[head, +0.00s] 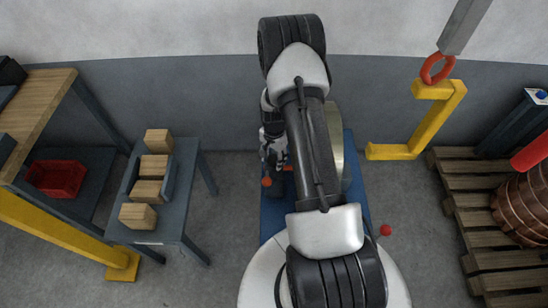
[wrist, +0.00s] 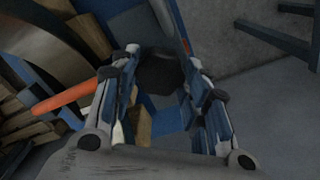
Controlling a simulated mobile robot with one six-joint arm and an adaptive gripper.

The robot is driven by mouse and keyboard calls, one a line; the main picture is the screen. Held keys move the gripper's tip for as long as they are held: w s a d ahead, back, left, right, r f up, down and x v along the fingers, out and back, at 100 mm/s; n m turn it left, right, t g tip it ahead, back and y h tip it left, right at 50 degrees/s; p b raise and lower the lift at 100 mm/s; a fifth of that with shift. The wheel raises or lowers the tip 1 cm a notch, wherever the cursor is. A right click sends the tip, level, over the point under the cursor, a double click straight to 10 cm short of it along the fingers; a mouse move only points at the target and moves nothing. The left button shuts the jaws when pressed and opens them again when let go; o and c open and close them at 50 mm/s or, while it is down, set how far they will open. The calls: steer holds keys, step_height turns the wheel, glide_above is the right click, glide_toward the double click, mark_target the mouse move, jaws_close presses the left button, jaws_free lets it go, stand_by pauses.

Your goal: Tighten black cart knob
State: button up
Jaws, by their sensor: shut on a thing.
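The black knob (wrist: 160,72) shows in the wrist view between my fingertips, dark and rounded. My gripper (wrist: 158,80) is shut on it, with one finger on each side. In the head view my gripper (head: 273,150) is at the left edge of the blue cart (head: 358,195), and the knob is hidden there. My arm covers much of the cart. A large pale round piece (head: 336,145) stands on the cart and shows at the upper left of the wrist view (wrist: 40,45). How tight the knob is cannot be told.
An orange-red bar (wrist: 68,98) lies close left of my gripper. A small table (head: 190,190) with several wooden blocks (head: 147,190) stands left of the cart. A yellow hook stand (head: 425,125) and a pallet (head: 480,210) with a copper coil (head: 525,205) are right. Bare floor surrounds the cart.

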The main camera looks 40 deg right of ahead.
mark_target(274, 160)
steer(key=m, duration=0.5)
stand_by(0.8)
steer(key=o, duration=1.1)
step_height(274, 160, up, 12)
stand_by(0.4)
